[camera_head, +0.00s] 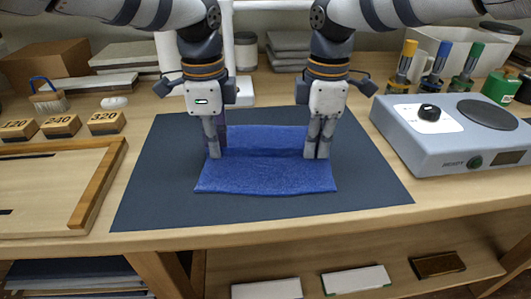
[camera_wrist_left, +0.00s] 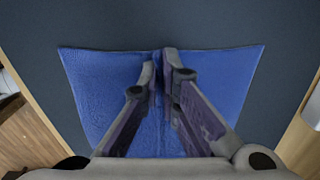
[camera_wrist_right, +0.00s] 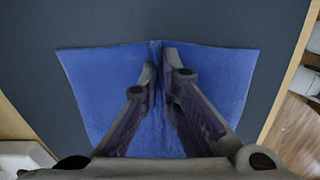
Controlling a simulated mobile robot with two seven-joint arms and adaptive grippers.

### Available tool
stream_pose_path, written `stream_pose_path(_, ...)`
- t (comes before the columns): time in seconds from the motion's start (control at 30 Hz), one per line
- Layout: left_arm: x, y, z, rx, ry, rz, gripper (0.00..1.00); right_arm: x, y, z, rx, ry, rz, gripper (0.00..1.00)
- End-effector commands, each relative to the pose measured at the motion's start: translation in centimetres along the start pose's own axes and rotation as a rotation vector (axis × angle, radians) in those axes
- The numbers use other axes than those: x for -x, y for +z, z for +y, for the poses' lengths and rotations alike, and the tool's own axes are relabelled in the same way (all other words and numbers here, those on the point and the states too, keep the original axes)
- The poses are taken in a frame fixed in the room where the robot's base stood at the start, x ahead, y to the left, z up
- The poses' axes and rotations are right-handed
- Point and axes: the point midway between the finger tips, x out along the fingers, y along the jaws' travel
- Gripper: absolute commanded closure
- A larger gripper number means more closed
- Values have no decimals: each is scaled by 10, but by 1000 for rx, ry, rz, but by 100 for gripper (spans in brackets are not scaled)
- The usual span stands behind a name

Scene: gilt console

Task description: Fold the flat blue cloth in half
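The blue cloth (camera_head: 265,175) lies on a dark mat (camera_head: 155,200), with a crease running across its middle between my grippers. My left gripper (camera_head: 214,155) points down at the middle of the cloth's left edge. My right gripper (camera_head: 317,156) points down at the middle of its right edge. In the left wrist view the fingertips (camera_wrist_left: 161,68) are close together on a pinched ridge of the cloth (camera_wrist_left: 95,85). The right wrist view shows the same, with the fingertips (camera_wrist_right: 160,68) closed on a ridge of the cloth (camera_wrist_right: 95,85). The fingers hide part of both edges.
A wooden frame (camera_head: 95,185) and numbered blocks (camera_head: 60,126) are left of the mat. A grey device with a round plate (camera_head: 450,140) stands at the right, with several colored-top tools (camera_head: 436,65) behind it. The mat's front strip is clear.

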Motion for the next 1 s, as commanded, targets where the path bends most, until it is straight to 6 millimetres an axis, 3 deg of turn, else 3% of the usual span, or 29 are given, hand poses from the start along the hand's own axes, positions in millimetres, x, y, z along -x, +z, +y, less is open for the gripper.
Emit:
stream_pose_path(0.2, -6, 0, 2, -1, 12, -4, 100, -4, 0, -1, 1, -8, -3, 100)
stream_pose_path(0.33, 13, 0, 2, -1, -10, -3, 100, 14, 0, -1, 1, 14, -3, 100)
stream_pose_path(0.47, 59, 0, 3, -1, -69, -2, 100, 60, 0, -2, 0, 72, -3, 100)
stream_pose_path(0.6, 123, 0, 8, -1, -156, 0, 100, 123, 0, -8, 0, 158, -3, 100)
stream_pose_path(0.7, 145, 0, 12, -1, -188, 0, 100, 145, 0, -12, 0, 190, -3, 100)
stream_pose_path(1.0, 134, 0, 10, 0, -169, 0, 100, 134, 0, -10, 0, 170, -3, 100)
